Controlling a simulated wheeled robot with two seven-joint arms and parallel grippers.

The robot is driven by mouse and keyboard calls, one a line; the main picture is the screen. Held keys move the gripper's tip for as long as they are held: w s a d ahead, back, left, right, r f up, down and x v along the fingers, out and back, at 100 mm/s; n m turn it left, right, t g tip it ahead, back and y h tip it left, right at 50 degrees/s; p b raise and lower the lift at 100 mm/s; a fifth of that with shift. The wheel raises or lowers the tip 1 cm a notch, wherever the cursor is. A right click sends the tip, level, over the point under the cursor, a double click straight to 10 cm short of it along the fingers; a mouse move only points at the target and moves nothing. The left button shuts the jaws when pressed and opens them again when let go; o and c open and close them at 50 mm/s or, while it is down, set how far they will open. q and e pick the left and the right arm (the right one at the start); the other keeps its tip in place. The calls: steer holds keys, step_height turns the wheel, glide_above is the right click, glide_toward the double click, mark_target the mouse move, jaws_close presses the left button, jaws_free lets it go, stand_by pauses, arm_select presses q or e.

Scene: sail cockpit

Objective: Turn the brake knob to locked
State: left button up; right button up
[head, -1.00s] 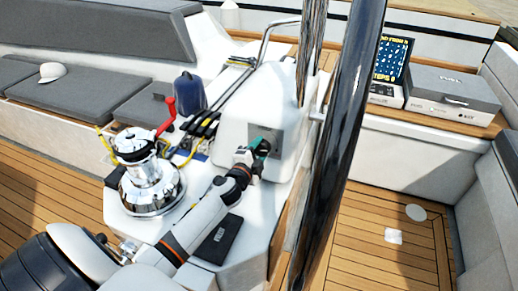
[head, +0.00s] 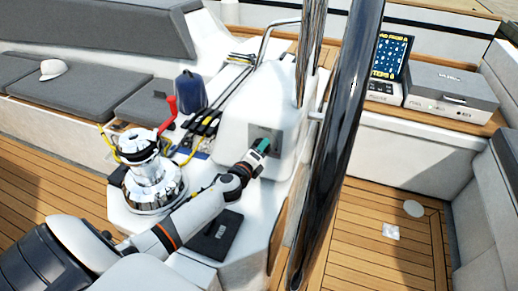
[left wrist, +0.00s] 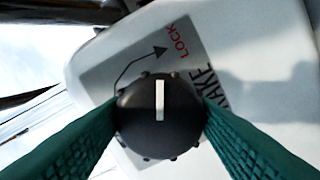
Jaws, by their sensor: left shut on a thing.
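The brake knob (left wrist: 159,118) is a round, dark, ribbed knob with a white pointer line, seen face-on in the left wrist view. Its grey label plate (left wrist: 125,85) carries red LOCK lettering (left wrist: 181,42), a curved black arrow towards it, and partly hidden black lettering ending in "AKE". The pointer line stands upright in that view, off to the left of LOCK. My left gripper (left wrist: 159,112) has its green fingers shut on the knob's two sides. In the head view my left gripper (head: 262,146) is at the white pedestal's plate and covers the knob. My right gripper is not in view.
A chrome winch (head: 152,182) with a red handle stands left of my left arm. A blue container (head: 190,92) and ropes lie behind it. A black pole (head: 345,150) rises close right of the pedestal (head: 238,112). The deck at right is mostly clear.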

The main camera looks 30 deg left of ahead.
arm_select(q)
steer(key=shift+f+m, duration=0.1)
steer(key=shift+m, duration=0.2)
steer(key=o, duration=1)
steer(key=shift+c, duration=0.2)
steer(key=s+d+r+b, duration=0.1)
steer(key=s+d, duration=0.1)
steer(key=s, duration=0.9)
steer(key=shift+s+r, duration=0.3)
steer(key=shift+s, duration=0.1)
